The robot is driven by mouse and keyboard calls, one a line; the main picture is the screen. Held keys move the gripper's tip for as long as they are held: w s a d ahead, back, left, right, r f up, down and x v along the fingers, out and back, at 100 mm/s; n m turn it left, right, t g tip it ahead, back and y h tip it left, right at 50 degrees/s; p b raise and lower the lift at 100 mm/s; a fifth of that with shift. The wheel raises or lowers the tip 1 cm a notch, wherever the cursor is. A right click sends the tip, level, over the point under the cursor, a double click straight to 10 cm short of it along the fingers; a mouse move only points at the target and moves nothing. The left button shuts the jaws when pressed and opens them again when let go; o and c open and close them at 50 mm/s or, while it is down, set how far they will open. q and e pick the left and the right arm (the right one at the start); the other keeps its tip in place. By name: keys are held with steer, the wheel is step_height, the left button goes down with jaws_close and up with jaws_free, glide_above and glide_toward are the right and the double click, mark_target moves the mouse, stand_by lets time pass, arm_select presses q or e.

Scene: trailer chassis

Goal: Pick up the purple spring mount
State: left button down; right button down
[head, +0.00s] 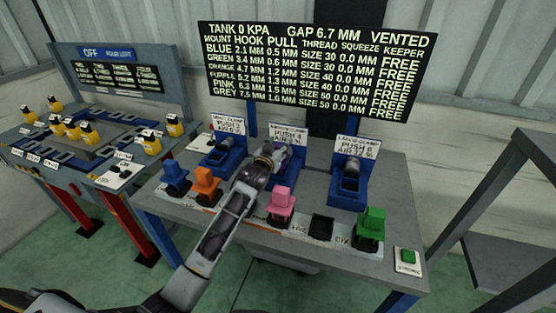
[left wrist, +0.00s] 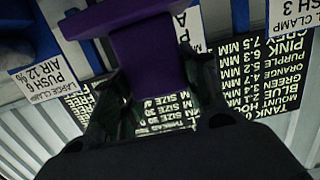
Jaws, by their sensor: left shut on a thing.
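The purple spring mount (left wrist: 147,55) is between the fingers of my left gripper (left wrist: 152,75) in the left wrist view, where it looks like a purple block with a wider flange. In the head view my left gripper (head: 268,162) is at the middle blue clamp station, under the "PUSH 4" sign. It is shut on the purple mount, of which only a little purple (head: 281,161) shows beside the fingers. I cannot tell whether the mount touches the clamp. My right gripper is not in view.
Blue (head: 175,175), orange (head: 207,184), pink (head: 281,202) and green (head: 370,224) mounts stand along the bench front. A black pad (head: 321,225) is bare. Clamps stand left (head: 225,152) and right (head: 349,184). A display board (head: 315,68) rises behind.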

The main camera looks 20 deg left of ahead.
arm_select(q)
steer(key=shift+r, duration=0.15)
steer(key=shift+r, duration=0.75)
step_height(320, 180, up, 7)
steer(key=shift+f, duration=0.15)
steer(key=shift+r, duration=0.85)
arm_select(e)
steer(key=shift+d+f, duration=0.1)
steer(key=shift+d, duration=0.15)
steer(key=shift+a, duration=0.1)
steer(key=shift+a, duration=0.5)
